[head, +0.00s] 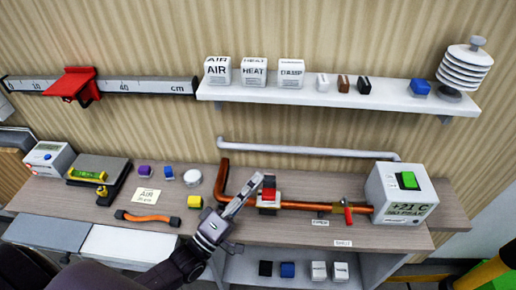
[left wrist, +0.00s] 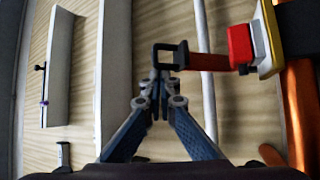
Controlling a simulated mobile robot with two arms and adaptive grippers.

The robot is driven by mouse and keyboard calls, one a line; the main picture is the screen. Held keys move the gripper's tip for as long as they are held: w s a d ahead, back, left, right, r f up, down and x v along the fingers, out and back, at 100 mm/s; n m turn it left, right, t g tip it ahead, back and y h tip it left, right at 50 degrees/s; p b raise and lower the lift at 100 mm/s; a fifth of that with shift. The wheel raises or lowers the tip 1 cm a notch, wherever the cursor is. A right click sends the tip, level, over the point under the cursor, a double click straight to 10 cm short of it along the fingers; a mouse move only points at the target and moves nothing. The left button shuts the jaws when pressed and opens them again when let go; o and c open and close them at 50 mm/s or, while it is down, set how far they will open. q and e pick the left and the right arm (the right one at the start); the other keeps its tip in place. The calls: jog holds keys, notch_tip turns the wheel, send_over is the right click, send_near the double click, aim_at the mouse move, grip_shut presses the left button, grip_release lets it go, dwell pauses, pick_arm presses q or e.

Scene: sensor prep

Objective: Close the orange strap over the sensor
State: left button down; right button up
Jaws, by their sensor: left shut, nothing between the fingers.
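A red-orange strap (head: 268,194) stands up from a pale mount on the copper pipe (head: 314,206). In the left wrist view the strap (left wrist: 208,62) reaches left from a red block (left wrist: 240,45) and ends in a dark square loop (left wrist: 163,56). The strap is open, not lying flat over the mount. My left gripper (head: 256,178) is shut and empty, its tips close beside the dark loop. In the left wrist view its fingertips (left wrist: 160,76) look next to the loop; contact cannot be told. The sensor under the strap is not clearly visible. My right gripper is out of view.
A grey box with a green switch (head: 408,181) stands right of the pipe, near a red-handled valve (head: 347,214). A shelf (head: 330,92) runs above.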

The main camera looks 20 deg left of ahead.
pick_arm(q)
jog(key=shift+s+d+f+b, duration=0.2)
jog(key=shift+s+f+b, duration=0.15)
jog(key=shift+s+f, duration=0.35)
jog(key=shift+f, duration=0.1)
jog(key=v, duration=1.2)
jog(key=shift+s, duration=0.1)
